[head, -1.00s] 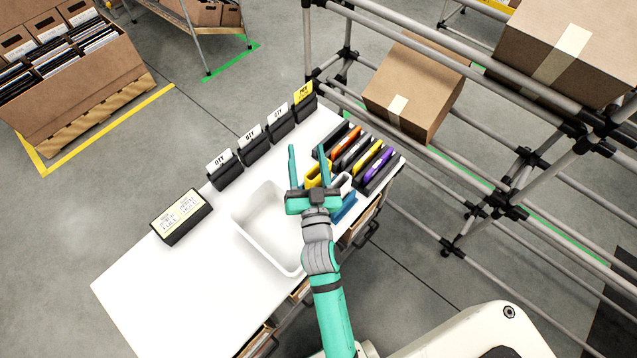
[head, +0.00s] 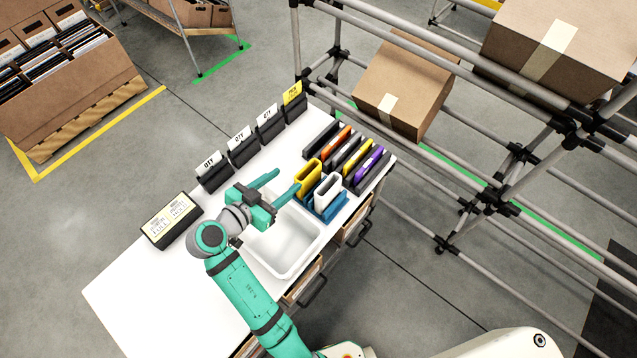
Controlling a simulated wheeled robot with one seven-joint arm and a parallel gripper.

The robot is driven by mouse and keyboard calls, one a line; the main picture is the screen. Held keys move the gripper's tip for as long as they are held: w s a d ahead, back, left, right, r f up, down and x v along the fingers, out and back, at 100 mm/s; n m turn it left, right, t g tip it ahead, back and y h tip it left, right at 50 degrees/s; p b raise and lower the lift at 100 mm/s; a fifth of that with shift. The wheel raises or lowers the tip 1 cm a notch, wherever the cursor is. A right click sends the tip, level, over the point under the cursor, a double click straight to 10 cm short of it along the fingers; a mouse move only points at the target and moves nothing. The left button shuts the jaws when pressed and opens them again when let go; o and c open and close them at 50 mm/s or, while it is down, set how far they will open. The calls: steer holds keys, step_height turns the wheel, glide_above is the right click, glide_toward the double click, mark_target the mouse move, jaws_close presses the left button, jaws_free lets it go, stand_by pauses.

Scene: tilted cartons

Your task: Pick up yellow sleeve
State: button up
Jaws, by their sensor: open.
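A yellow sleeve (head: 307,178) stands upright beside a white sleeve (head: 327,190), by a blue holder (head: 334,211) on the right part of the white table. A second, thinner yellow piece (head: 352,158) stands in the dark slotted rack behind it. My gripper (head: 287,181) is open and empty, left of the front yellow sleeve, its fingers pointing right toward it. The nearer fingertip appears close to the sleeve's left side; I cannot tell whether it touches.
A white bin (head: 285,258) sits below my gripper. The rack also holds orange and purple (head: 369,163) pieces. Several black card holders (head: 243,152) line the table's back edge, with a black labelled box (head: 171,219) at left. A pipe shelf with cartons (head: 406,85) stands right.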

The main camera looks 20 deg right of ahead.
steer(key=s, duration=0.1)
glide_toward(317, 165)
steer(key=shift+g, duration=0.4)
steer(key=x, duration=0.5)
steer(key=shift+w+d+f, duration=0.15)
steer(key=shift+w+d, duration=0.05)
steer(key=shift+w, duration=0.15)
jaws_close()
